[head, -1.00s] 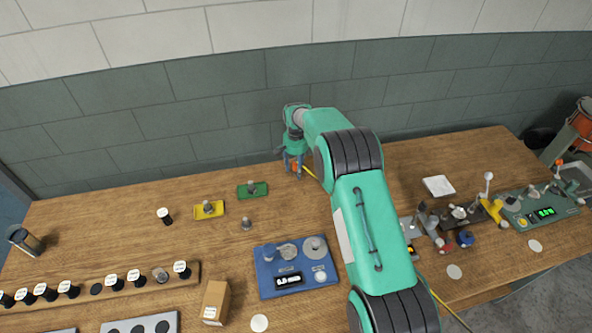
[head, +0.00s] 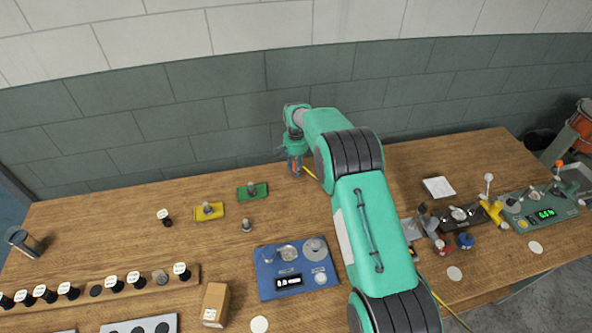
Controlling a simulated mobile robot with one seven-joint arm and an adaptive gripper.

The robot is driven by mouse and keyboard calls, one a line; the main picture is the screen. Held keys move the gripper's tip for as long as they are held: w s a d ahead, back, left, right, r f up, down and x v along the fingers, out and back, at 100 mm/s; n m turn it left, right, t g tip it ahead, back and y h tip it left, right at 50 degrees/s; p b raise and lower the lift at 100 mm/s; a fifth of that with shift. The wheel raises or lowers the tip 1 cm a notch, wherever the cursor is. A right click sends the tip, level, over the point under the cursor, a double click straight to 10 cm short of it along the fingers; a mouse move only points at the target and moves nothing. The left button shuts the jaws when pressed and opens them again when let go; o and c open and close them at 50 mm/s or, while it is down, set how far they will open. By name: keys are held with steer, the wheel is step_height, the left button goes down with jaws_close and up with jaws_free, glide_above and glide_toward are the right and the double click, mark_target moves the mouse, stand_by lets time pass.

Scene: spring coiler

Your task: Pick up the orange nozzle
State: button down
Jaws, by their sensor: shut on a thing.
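My gripper (head: 295,170) points down near the back wall, in the middle of the bench, at the end of my green arm. Its fingers are shut on the orange nozzle (head: 296,164). Only a small orange-red patch of the nozzle shows between the fingers, and the rest is hidden. I cannot tell whether it still touches the wooden bench (head: 350,200).
A green block (head: 252,190) and a yellow block (head: 209,211), each with a grey piece on top, lie left of my gripper. A blue device (head: 296,268) stands in front. A green device (head: 540,208) stands far right.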

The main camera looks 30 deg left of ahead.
step_height(320, 180, up, 3)
steer(key=shift+f, duration=0.15)
steer(key=shift+s+d, duration=0.1)
steer(key=shift+d, duration=0.05)
steer(key=s+d, duration=0.3)
steer(key=s+d+r, duration=0.1)
steer(key=s+d, duration=0.6)
steer(key=s, duration=0.1)
steer(key=shift+s+d+r, duration=0.2)
steer(key=shift+d+r, duration=0.15)
